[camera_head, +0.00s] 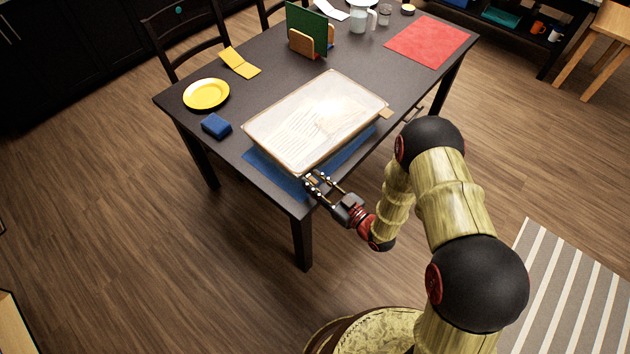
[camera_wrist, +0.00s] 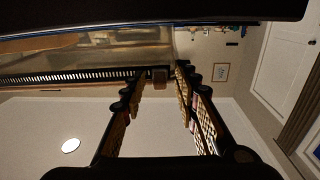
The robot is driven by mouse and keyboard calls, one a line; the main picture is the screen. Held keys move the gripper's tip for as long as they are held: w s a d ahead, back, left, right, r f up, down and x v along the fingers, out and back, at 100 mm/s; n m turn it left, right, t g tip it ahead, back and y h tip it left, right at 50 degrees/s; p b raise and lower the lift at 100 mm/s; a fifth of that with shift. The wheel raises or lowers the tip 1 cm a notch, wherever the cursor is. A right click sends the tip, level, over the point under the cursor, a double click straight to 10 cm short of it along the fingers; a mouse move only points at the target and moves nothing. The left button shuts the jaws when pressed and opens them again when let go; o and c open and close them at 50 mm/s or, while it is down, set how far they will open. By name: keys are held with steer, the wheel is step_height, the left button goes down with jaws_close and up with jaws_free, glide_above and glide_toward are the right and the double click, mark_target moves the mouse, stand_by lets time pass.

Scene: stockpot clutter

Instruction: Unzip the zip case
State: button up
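The zip case (camera_head: 315,118) is a wide, clear, pale-edged case with printed papers inside, lying flat on the table. In the wrist view its clear side (camera_wrist: 85,48) shows with a dark toothed zip (camera_wrist: 65,78) along it. A small brown block, seemingly the zip pull (camera_wrist: 160,78), sits at the right end of that zip. My gripper (camera_head: 318,183) is at the case's near corner by the table edge. In the wrist view my gripper (camera_wrist: 161,70) has its fingers apart, with the pull between the tips. Gaps show on both sides, so it does not look gripped.
The case lies over a blue mat (camera_head: 272,172) on the dark table (camera_head: 377,83). A blue block (camera_head: 216,126), yellow plate (camera_head: 206,94), yellow folded cloth (camera_head: 240,63), green board in a wooden holder (camera_head: 307,30) and red mat (camera_head: 428,40) are around it. A tan tab (camera_head: 386,113) shows at the case's right corner.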

steer(key=v, duration=1.2)
stand_by(0.5)
